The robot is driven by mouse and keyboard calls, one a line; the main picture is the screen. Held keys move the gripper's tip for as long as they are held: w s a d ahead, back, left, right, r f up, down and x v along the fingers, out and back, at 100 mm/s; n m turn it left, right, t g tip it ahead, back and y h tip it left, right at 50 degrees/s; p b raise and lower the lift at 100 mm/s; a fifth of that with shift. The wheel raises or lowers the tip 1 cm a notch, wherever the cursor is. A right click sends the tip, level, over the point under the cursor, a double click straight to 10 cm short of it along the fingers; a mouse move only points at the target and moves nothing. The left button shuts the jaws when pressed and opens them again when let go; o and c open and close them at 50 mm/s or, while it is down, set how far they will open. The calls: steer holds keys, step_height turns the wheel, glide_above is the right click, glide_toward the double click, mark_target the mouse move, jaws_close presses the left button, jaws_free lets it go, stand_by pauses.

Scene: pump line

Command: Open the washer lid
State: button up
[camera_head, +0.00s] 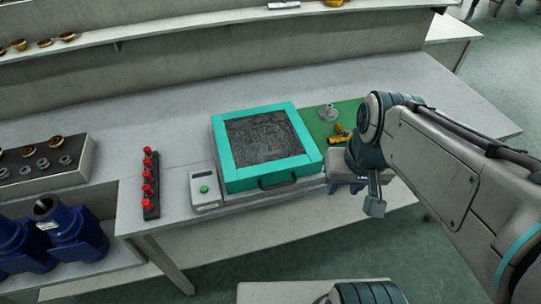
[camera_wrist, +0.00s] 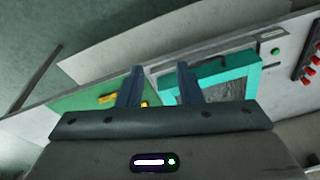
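The washer lid (camera_head: 265,138) is a teal frame around a dark panel, lying flat and closed on the washer at the middle of the workbench. A dark bar handle (camera_head: 278,181) is on its front edge. In the wrist view the lid's teal frame (camera_wrist: 228,78) and part of its dark panel show right of and behind the right finger. My gripper (camera_head: 358,190) is to the right of the washer near the bench's front edge, apart from the lid and handle. In the wrist view my gripper (camera_wrist: 159,80) has its two fingers apart with nothing between them.
A grey control box (camera_head: 204,187) with a green button and a black rack (camera_head: 151,185) of red knobs stand left of the washer. A green mat (camera_head: 320,118) with brass parts (camera_head: 339,135) lies to its right. Blue pump bodies (camera_head: 70,232) sit at lower left.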

step_height(320, 180, down, 10)
steer(key=a+m+g+y+b, duration=0.1)
steer(key=g+y+b, duration=0.3)
steer(key=b, duration=0.3)
steer(key=m+t+y+b, duration=0.2)
steer(key=t+y+b, duration=0.2)
steer(key=y+b, duration=0.95)
glide_toward(280, 185)
steer(key=shift+h, duration=0.55)
steer(key=a, duration=0.3)
steer(key=w+a+b, duration=0.1)
steer(key=a, duration=0.6)
steer(key=shift+w+f+b, duration=0.25)
steer(key=shift+b, duration=0.1)
jaws_close()
